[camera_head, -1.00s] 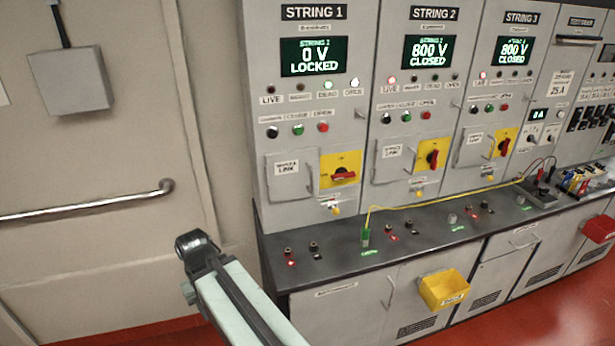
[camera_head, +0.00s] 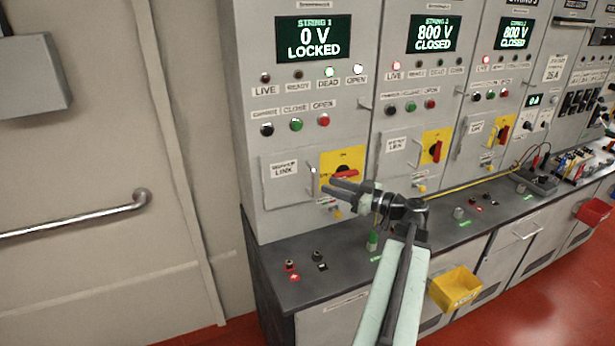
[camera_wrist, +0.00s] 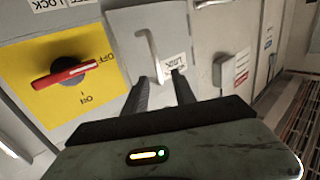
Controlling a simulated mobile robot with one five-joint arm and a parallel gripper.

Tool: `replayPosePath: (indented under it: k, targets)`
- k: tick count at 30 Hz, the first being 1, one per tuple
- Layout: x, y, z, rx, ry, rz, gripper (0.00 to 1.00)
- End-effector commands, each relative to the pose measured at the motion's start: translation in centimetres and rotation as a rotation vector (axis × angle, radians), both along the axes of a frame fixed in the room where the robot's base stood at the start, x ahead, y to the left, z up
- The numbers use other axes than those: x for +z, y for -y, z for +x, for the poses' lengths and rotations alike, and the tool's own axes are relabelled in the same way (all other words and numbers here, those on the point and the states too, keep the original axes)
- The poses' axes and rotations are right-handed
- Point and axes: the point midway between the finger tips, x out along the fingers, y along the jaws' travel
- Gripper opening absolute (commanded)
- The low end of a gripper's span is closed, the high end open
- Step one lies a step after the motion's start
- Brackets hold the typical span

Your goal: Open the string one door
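The string one door is the grey panel (camera_head: 284,194) labelled "link" on the left cabinet, below the buttons. It looks shut. Its pale upright handle (camera_head: 313,181) is near its right edge. In the wrist view the door (camera_wrist: 122,28) is at the top centre and its handle (camera_wrist: 153,55) stands just beyond my fingertips. My gripper (camera_head: 328,187) reaches in from the right, in front of the yellow switch plate. In the wrist view my gripper (camera_wrist: 157,84) is open and empty, with its fingers apart on either side of the handle's line. I see no contact.
The red rotary switch (camera_head: 345,172) on its yellow plate is right beside the door. The string 1 display (camera_head: 312,39) reads 0 V, locked. A dark counter ledge (camera_head: 300,285) with sockets juts out below. A yellow bin (camera_head: 455,290) hangs at the lower right.

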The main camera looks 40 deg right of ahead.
Motion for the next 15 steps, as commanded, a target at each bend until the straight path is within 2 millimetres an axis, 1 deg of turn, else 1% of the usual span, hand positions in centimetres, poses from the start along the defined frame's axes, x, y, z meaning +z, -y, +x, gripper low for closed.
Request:
replayPosePath:
  k: [1, 3, 5, 7, 15]
  targets:
    - [0.2, 0.4, -0.4, -0.01, 0.011, -0.006, 0.32]
    - [0.3, 0.6, -0.6, -0.014, 0.017, -0.01, 0.32]
    - [0.3, 0.6, -0.4, -0.015, 0.015, -0.009, 0.32]
    - [0.3, 0.6, 0.1, -0.017, 0.014, -0.008, 0.32]
    - [0.3, -0.1, 4.6, -0.022, 0.013, -0.007, 0.32]
